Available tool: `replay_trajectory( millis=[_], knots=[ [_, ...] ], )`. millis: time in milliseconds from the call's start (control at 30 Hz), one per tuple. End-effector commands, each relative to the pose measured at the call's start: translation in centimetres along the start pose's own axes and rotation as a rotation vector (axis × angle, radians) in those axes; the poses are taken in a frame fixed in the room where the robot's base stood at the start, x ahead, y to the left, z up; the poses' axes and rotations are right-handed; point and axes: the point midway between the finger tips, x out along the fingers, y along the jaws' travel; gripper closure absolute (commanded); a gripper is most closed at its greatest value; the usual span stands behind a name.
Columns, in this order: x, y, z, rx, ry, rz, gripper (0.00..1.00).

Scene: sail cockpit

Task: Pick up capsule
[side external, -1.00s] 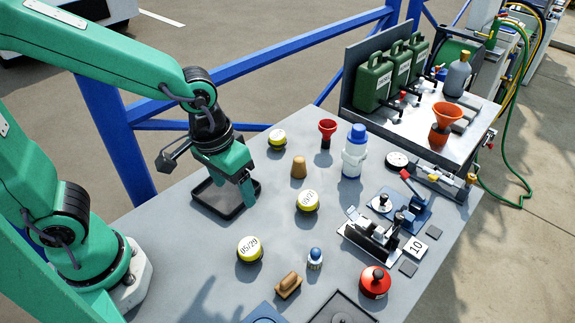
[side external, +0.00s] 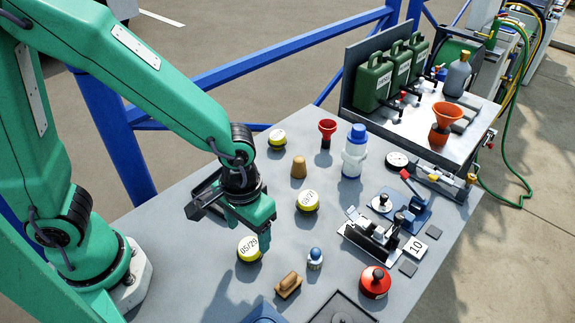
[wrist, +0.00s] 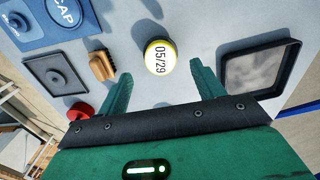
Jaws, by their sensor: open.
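The nearest capsule (side external: 249,248), marked 05/29, is partly behind my gripper in the side view. The others are the middle capsule (side external: 307,201) and the back capsule (side external: 277,138). My gripper (side external: 254,230) is above the table by the 05/29 capsule. In the wrist view my gripper (wrist: 160,80) has its two fingers apart and nothing between them. The 05/29 capsule (wrist: 160,57) lies just beyond the fingertips, between their lines, and its label is readable.
A black tray (wrist: 287,60) lies to the right in the wrist view. A brown wooden-handled block (side external: 288,286), a small blue-topped piece (side external: 315,258) and a red round can (side external: 375,283) stand near the front. A blue mat marked CAP (wrist: 35,24) is at upper left.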

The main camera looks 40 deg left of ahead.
Motion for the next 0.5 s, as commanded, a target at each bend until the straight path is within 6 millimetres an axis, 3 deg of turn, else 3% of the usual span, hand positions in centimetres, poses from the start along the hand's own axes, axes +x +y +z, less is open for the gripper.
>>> replay_trajectory(
  millis=[500],
  knots=[
    [1.6,-0.1,0.1,0.000,-0.001,-0.001,0.33]
  ],
)
